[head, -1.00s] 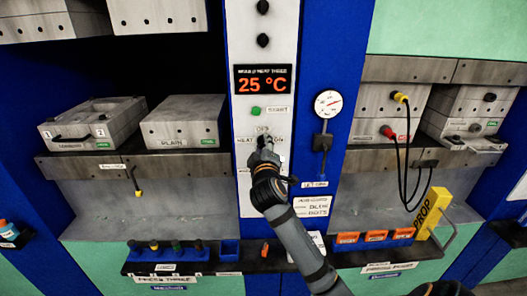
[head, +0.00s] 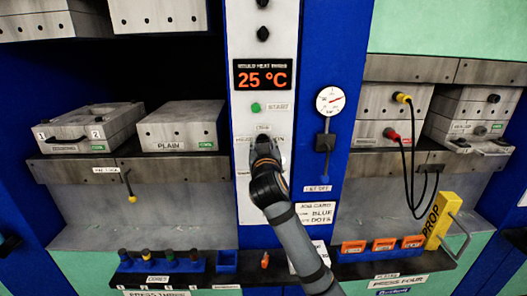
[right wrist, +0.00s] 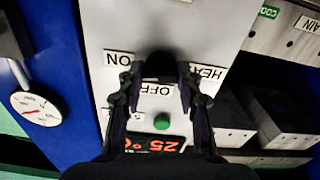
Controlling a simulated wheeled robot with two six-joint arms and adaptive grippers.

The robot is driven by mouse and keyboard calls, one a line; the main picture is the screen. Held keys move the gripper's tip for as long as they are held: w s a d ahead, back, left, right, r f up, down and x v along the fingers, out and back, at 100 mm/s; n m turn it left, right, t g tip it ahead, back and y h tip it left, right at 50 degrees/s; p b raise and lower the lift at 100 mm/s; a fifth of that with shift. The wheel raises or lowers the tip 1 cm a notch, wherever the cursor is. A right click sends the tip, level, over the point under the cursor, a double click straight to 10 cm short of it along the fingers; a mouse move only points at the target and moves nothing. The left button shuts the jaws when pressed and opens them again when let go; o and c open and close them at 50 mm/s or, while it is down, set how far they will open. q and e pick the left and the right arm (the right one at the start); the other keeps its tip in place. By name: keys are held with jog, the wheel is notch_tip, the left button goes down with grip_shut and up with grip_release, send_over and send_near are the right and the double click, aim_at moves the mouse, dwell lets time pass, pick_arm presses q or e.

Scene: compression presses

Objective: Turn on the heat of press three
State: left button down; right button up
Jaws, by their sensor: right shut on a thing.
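The press three panel (head: 252,205) is a white column with a red display (head: 263,75) reading 25 °C and a green start button (head: 255,107). My right gripper (head: 264,147) is at the heat switch below that button and hides most of it. In the right wrist view, which is upside down, the black heat knob (right wrist: 160,66) sits between the two fingers of my right gripper (right wrist: 160,82), which are shut on it. The ON label (right wrist: 119,59), OFF label (right wrist: 152,90) and HEAT label (right wrist: 208,72) surround it. The knob's exact angle cannot be told. My left gripper is not in view.
A round gauge (head: 330,101) with a lever below is on the blue post at right. Grey mould blocks (head: 180,127) sit on the left shelf. A yellow prop (head: 438,218) and orange blocks (head: 384,244) stand on the lower right ledge.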

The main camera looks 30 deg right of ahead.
jog(key=shift+f+m+b, duration=0.15)
jog(key=shift+m+b, duration=0.3)
jog(key=shift+m, duration=0.35)
jog(key=o, duration=1.1)
jog(key=shift+o, duration=0.2)
jog(key=v, duration=0.7)
jog(key=shift+s, duration=0.25)
jog(key=shift+a, duration=0.1)
